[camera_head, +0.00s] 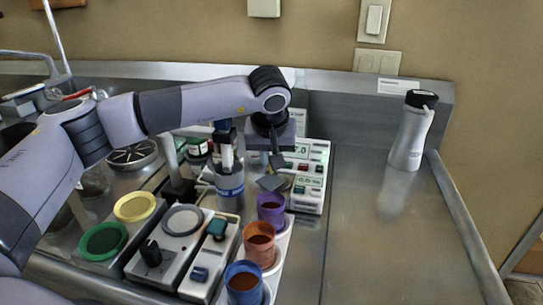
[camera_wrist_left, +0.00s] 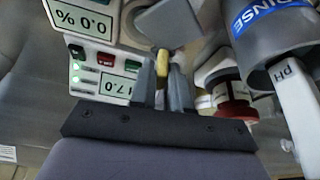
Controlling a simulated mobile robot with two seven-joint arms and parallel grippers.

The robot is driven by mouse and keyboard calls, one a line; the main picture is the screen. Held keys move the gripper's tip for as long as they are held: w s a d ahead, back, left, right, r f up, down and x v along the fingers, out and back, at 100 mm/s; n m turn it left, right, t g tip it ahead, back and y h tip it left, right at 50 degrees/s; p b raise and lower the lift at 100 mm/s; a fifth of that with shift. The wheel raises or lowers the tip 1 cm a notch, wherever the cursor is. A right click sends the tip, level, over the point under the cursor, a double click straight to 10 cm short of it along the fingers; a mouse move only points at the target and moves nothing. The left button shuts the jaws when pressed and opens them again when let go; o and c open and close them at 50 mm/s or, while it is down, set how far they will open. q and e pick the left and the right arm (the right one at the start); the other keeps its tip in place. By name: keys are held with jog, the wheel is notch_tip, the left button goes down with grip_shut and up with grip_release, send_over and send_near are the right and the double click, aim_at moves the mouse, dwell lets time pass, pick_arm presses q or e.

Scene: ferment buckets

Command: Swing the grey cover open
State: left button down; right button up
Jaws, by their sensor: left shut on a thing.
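My left gripper (camera_head: 273,170) reaches down at the left edge of a white meter (camera_head: 310,178) with green-lit displays. A small dark grey plate, which looks like the grey cover (camera_head: 270,183), is just below the fingers. In the left wrist view the grey cover (camera_wrist_left: 168,20) is a flat plate at the top centre. A yellow tab (camera_wrist_left: 162,62) at its edge is between the fingers of my left gripper (camera_wrist_left: 162,70), which are shut on it. The cover's hinge and what lies under it are hidden. My right gripper is not in view.
A grey rinse cup (camera_head: 230,185) with a probe stands left of the gripper. Purple (camera_head: 271,207), orange (camera_head: 260,242) and blue (camera_head: 243,283) buckets stand in front. A grey bottle (camera_head: 411,135) stands at the back right. The counter (camera_head: 385,230) at right is clear.

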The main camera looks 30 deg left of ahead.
aim_at(268, 178)
pick_arm(q)
jog(key=shift+m+h, duration=0.3)
jog(key=shift+m, duration=0.6)
jog(key=c, duration=1.2)
grip_release()
jog(key=shift+v, duration=3.65)
